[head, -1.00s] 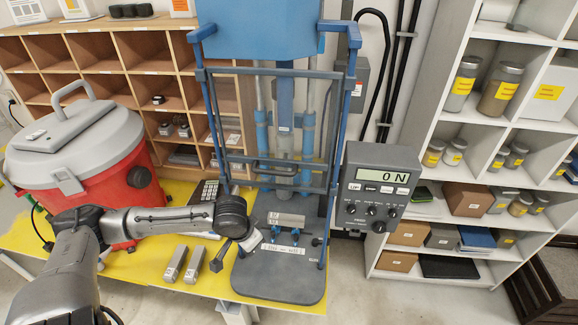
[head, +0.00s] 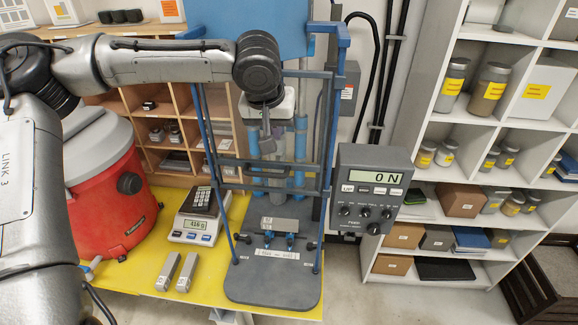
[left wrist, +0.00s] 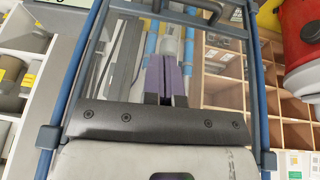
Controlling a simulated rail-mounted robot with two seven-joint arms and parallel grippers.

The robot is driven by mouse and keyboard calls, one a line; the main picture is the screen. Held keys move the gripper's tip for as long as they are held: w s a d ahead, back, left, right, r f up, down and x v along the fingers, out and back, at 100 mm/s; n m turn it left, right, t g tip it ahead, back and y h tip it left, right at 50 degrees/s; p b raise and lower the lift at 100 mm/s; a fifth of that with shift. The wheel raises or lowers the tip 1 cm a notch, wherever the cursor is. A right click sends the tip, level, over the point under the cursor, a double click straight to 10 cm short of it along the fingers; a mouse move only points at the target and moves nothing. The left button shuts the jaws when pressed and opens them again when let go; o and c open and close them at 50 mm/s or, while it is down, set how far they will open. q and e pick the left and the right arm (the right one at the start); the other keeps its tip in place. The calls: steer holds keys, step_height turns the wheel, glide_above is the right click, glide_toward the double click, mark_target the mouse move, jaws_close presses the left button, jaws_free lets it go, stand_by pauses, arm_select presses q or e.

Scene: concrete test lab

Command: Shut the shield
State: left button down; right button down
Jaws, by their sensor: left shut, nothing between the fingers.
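The shield (head: 234,161) is a clear panel in a dark frame between blue posts on the front of the test machine. Its lower bars hang well above the grey base plate (head: 270,290), with open space beneath. My left gripper (head: 266,142) is in front of the shield's upper part, fingers pointing down, shut and empty. In the left wrist view, which is turned over, its purple-grey fingers (left wrist: 167,75) show with the shield's dark handle (left wrist: 205,10) beyond their tips. I cannot tell whether the fingers touch the shield. My right gripper is out of view.
A control box (head: 372,190) reading "0 N" stands right of the machine. A red vacuum (head: 105,185), a scale (head: 197,222) and two metal bars (head: 178,272) are left. Small fixtures and a metal block (head: 281,224) sit on the base plate.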

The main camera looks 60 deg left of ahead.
arm_select(q)
steer(key=p, duration=0.3)
glide_toward(286, 172)
steer(key=x, duration=0.5)
steer(key=shift+a+r, duration=0.15)
steer(key=shift+a, duration=0.15)
steer(key=shift+d+p+x, duration=0.25)
steer(key=shift+p+x, duration=0.05)
steer(key=shift+x, duration=0.75)
